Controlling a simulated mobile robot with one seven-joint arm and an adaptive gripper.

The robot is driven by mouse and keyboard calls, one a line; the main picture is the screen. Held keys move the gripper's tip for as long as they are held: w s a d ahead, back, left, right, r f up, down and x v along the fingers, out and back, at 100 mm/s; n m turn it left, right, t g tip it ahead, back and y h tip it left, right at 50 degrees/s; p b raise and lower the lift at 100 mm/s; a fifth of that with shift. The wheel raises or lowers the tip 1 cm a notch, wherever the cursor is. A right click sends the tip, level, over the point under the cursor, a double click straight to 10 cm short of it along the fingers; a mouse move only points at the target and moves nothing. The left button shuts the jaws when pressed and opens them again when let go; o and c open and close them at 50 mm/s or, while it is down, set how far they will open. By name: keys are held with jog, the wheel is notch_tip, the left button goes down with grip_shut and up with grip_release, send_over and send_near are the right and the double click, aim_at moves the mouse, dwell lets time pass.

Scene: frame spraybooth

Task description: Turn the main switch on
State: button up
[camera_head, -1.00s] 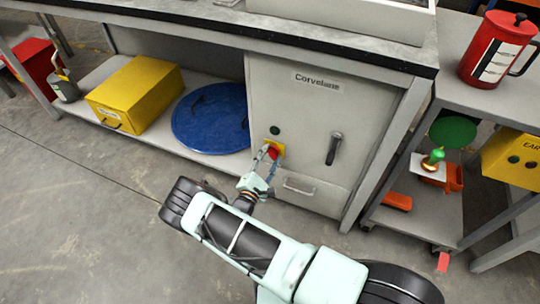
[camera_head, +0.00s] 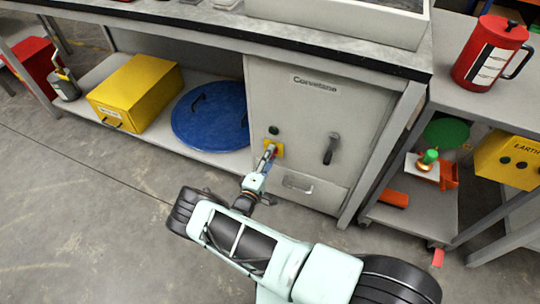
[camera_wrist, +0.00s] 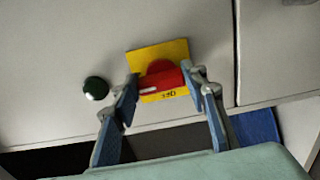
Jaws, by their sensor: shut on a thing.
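The main switch is a red rotary knob (camera_wrist: 163,76) on a yellow plate (camera_wrist: 174,53), on the front of a grey cabinet (camera_head: 310,115). The plate also shows in the head view (camera_head: 279,149), where my gripper (camera_head: 267,154) covers much of the knob. In the wrist view my gripper (camera_wrist: 163,82) has one finger on each side of the knob and is shut on it. A pale mark shows on the knob's left part. Part of the lettering on the plate's lower edge is visible.
A dark green round lamp or button (camera_wrist: 96,88) sits beside the plate. A blue round lid (camera_head: 210,116) and yellow box (camera_head: 137,93) lie on the shelf at left. The floor in front is clear.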

jog(key=shift+a+m, duration=0.1)
jog(key=shift+m, duration=0.2)
jog(key=o, duration=1.2)
jog(key=shift+c, duration=0.2)
jog(key=shift+s, duration=0.1)
jog(key=v, duration=1.2)
